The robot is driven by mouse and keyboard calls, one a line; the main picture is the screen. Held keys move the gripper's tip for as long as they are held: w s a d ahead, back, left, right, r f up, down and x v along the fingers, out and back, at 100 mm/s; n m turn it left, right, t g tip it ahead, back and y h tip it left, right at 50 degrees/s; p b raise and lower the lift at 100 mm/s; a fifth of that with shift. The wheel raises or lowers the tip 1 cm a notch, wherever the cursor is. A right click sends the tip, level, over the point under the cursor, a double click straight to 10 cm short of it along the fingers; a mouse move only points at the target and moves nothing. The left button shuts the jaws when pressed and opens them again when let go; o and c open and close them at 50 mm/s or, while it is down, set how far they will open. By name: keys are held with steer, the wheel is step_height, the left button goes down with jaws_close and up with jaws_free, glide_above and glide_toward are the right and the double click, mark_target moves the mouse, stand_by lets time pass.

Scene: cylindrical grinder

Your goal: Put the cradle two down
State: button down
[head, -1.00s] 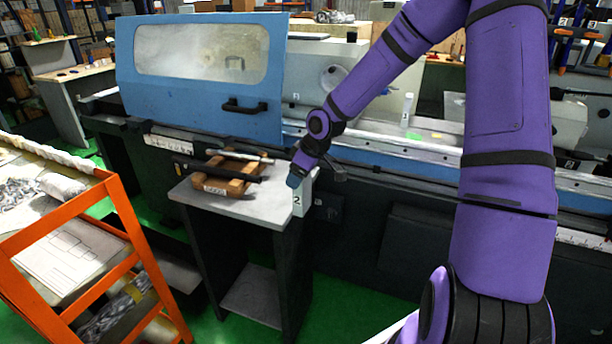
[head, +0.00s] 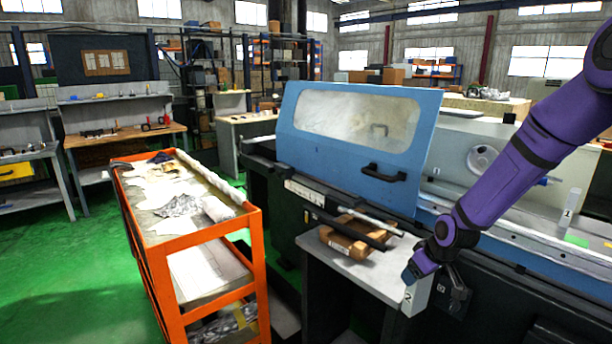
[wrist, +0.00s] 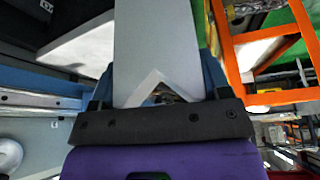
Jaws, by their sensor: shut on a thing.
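Cradle two is a light grey block marked "2" (head: 416,296), at the right end of the small grey-topped stand (head: 350,270) in the head view. My gripper (head: 421,268) is shut on its upper part. I cannot tell whether its underside touches anything. In the wrist view cradle two (wrist: 156,40) fills the middle between the fingers, with its V notch towards the palm. A similar block marked "1" (head: 571,208) stands upright on the blue machine bed at the right.
A wooden rack (head: 350,245) with dark and bright bars lies on the stand. An orange cart (head: 256,250) with papers and cloths stands left of it. The grinder's blue door (head: 340,170) is behind. Green floor (head: 100,270) is open at the left.

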mark_target(422, 297)
steer(key=f+m, duration=0.1)
steer(key=f, duration=0.1)
steer(key=f+m+h, duration=0.1)
steer(key=f+m, duration=0.1)
steer(key=f, duration=0.1)
steer(key=f+m, duration=0.1)
steer(key=f, duration=0.2)
steer(key=shift+s+d+m+t+h, duration=0.1)
steer(key=shift+s+m+t+h, duration=0.2)
steer(key=shift+h, duration=0.1)
steer(key=shift+s+d+f+m, duration=0.2)
steer(key=shift+d+f+m, duration=0.3)
steer(key=shift+f, duration=0.15)
